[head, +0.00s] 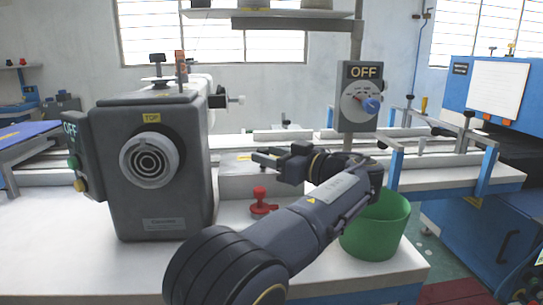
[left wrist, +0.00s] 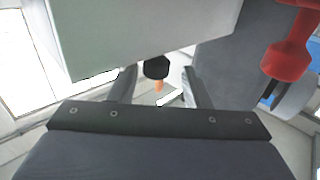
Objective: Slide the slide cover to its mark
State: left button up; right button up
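A flat pale plate with a small yellow label (head: 238,160) lies just left of the fingertips and may be the slide cover. Its mark cannot be made out. My right gripper is not in view.
A green bin (head: 376,232) is under my forearm. A switch box reading OFF (head: 360,97) stands behind. The table's front left is clear.

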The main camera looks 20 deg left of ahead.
pick_arm(q)
jog(key=shift+o, duration=0.3)
jog(key=shift+w+r, duration=0.1)
jog(key=shift+r, duration=0.05)
jog(key=shift+r, duration=0.3)
notch_tip(320, 180, up, 3)
jog(key=shift+p, duration=0.65)
jog(key=s+d+r+p, duration=0.1)
jog(key=s+d+r, duration=0.5)
jog(key=s+r, duration=0.3)
jog(key=s, duration=0.3)
jog(key=shift+s, duration=0.3)
jog(key=shift+d, duration=0.1)
